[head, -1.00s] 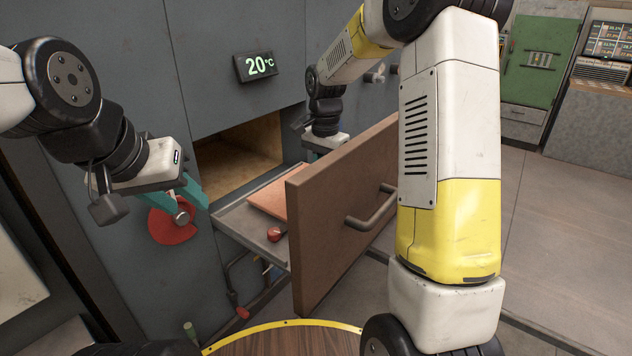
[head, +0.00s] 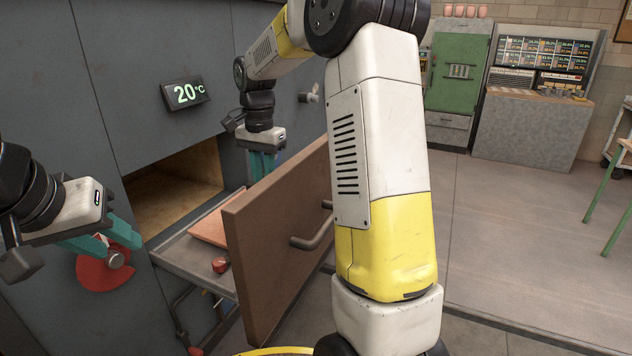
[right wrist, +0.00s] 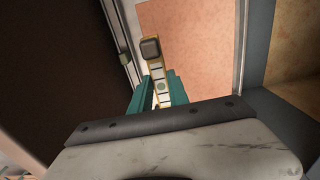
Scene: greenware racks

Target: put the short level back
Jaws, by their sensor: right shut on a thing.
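The short level (right wrist: 160,80) is a narrow yellow bar with pale sections and a dark square end, seen in the right wrist view. My right gripper (right wrist: 160,90) is shut on it, with teal fingers on either side, above a pink slab. In the head view my right gripper (head: 262,165) is behind the brown front panel, and I cannot make out the level there.
A pulled-out tray (head: 180,250) carries the pink slab (head: 208,230) and a small red thing (head: 221,264). The brown front panel (head: 262,240) stands upright at its side. An opening (head: 170,195) lies behind. A green cabinet (head: 458,75) and counter (head: 530,130) stand beyond clear floor.

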